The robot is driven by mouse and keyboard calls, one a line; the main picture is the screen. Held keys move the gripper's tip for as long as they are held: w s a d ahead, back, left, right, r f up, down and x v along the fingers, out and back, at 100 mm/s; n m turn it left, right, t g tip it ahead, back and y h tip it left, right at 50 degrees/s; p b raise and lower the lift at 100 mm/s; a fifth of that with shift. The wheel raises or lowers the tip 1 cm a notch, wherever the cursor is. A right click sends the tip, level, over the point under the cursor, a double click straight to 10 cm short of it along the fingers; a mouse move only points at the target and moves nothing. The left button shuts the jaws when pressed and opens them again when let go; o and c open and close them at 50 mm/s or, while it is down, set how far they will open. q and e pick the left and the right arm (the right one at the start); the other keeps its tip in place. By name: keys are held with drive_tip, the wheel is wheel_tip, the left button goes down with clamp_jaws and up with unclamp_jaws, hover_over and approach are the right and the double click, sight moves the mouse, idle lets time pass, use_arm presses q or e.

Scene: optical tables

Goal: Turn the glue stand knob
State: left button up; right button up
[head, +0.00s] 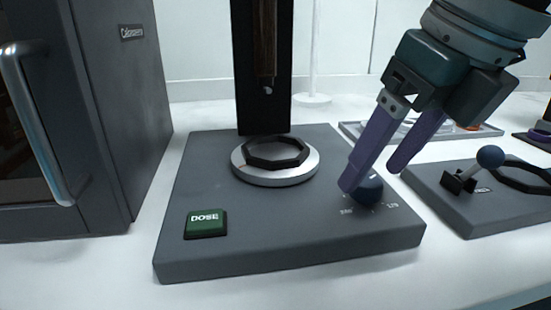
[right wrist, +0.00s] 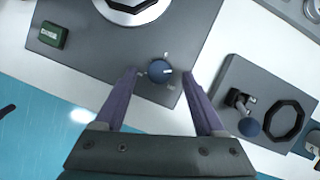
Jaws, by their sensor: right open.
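The glue stand (head: 290,242) is a dark grey base with a black column, a silver ring platform (head: 243,172) and a green DOSE button (head: 205,223). Its blue knob (head: 369,191) sits at the right front, beside small printed marks. In the right wrist view the knob (right wrist: 160,70) shows a pale pointer line. My right gripper (head: 369,180) is open, its purple fingers pointing down at the knob. One finger partly hides the knob in the head view. In the right wrist view the knob lies ahead of the open fingertips (right wrist: 161,80), between their lines. My left gripper is not in view.
A dark oven-like box (head: 110,120) with a metal handle stands at the left. A grey base (head: 485,205) with a blue-balled lever (head: 490,156) and a black ring is close on the right. A flat tray (head: 350,130) lies behind. White table shows in front.

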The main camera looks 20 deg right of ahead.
drive_tip(key=shift+x, duration=0.9)
clamp_jaws()
